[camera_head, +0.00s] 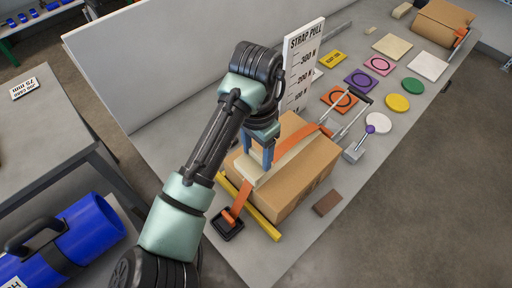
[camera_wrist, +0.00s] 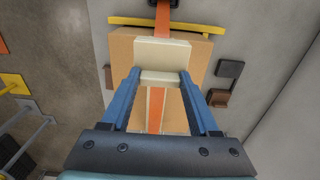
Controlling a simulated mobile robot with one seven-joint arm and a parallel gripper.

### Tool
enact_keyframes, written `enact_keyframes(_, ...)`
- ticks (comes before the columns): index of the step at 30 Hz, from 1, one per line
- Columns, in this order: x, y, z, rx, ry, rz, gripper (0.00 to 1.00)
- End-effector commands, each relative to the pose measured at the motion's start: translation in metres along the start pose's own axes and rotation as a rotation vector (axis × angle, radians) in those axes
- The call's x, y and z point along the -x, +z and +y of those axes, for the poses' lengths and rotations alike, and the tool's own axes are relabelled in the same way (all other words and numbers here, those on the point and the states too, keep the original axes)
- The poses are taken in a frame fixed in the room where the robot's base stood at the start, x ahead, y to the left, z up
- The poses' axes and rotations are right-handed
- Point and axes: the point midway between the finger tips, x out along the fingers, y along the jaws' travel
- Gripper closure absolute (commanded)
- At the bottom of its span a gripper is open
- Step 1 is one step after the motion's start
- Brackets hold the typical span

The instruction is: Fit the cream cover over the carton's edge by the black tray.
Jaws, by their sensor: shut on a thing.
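The cream cover (camera_head: 249,167) is in my gripper (camera_head: 262,152), over the top of the cardboard carton (camera_head: 300,188) near its side by the black tray (camera_head: 228,226). In the wrist view, the fingers of my gripper (camera_wrist: 160,88) are on either side of a raised cream rib, and the cover's flat part (camera_wrist: 162,54) lies beyond it, close to the carton's edge. The orange strap (camera_head: 238,200) runs from the tray up to the carton and passes beneath the cover. I cannot tell whether the cover touches the carton.
A yellow bar (camera_head: 252,213) lies along the carton's side by the tray. A tall white strap-pull board (camera_head: 301,65) stands behind the carton. A metal handled frame (camera_head: 352,125) is at its right. A brown block (camera_head: 327,203) lies in front. Coloured pieces lie farther back.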

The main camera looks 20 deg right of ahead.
Motion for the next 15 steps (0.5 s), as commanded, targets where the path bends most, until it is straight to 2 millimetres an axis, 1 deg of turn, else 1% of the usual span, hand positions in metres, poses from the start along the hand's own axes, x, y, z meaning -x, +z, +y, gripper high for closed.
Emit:
enact_keyframes(1,-0.007,0.0,0.0,0.001,0.0,0.0,0.92)
enact_keyframes(15,-0.044,0.001,-0.001,0.004,0.0,-0.001,0.92)
